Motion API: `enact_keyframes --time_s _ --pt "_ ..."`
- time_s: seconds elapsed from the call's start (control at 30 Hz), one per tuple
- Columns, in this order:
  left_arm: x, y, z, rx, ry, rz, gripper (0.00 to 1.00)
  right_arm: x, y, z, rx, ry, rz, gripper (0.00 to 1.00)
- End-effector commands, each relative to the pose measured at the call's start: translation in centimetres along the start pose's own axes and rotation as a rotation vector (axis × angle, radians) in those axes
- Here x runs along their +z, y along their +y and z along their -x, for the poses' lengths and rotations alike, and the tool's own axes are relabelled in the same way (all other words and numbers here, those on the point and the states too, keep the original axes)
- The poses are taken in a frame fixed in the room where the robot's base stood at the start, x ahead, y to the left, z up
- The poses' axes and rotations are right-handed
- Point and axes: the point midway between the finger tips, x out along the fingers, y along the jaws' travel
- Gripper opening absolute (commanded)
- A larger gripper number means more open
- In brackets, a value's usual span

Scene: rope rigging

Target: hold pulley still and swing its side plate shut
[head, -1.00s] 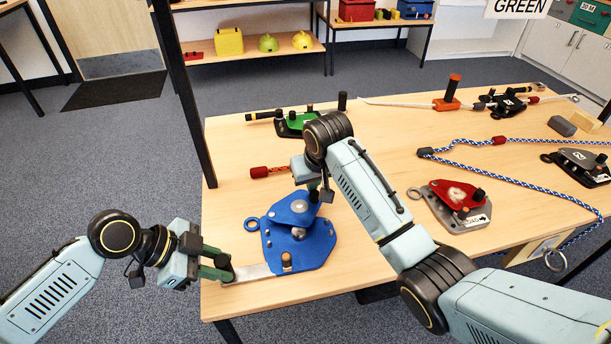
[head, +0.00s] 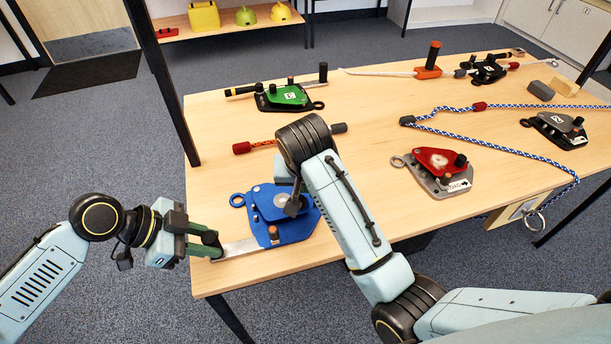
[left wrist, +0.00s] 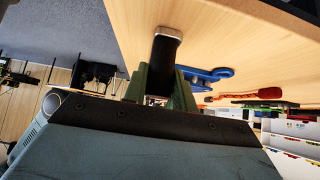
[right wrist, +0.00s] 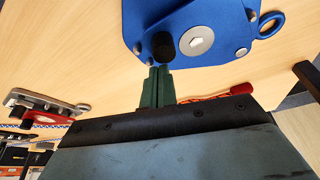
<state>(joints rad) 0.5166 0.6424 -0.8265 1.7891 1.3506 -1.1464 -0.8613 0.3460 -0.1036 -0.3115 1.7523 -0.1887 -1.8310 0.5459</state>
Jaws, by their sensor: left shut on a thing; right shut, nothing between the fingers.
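The blue pulley (head: 297,228) lies on the table's near left part. Its blue side plate (head: 264,200) with a grey hub disc lies largely over the body; I cannot tell whether it is fully shut. My left gripper (head: 215,247) is shut on the pulley's flat metal bar (head: 238,248); the bar shows dark between the fingers in the left wrist view (left wrist: 163,60). My right gripper (right wrist: 157,73) is shut and empty, its tips close beside a black knob (right wrist: 163,45) on the pulley; contact is unclear. In the head view my right wrist partly hides the pulley.
A red-ended rope piece (head: 262,145) and a green pulley (head: 285,97) lie behind. A red and grey pulley (head: 440,172) lies to the right, beside a blue rope (head: 500,148). A dark post (head: 163,80) stands at the table's left edge.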

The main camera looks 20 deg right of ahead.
Motion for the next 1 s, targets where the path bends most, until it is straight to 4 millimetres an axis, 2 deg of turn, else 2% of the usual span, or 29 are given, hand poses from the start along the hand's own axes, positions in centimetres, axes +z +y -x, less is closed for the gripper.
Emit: enact_keyframes --time_s 0.23,0.83,1.0 --pt "0.0 0.0 0.0 0.0 0.001 -0.001 0.03 0.9 -0.2 0.3 -0.002 0.0 0.001 0.0" --pt "0.0 -0.1 0.0 -0.002 0.001 0.001 0.03 1.2 -0.3 0.4 -0.002 -0.003 0.003 0.0" --pt "0.0 -0.1 0.0 -0.002 0.001 0.001 0.03 1.1 -0.4 1.6 -0.004 0.0 0.003 0.0"
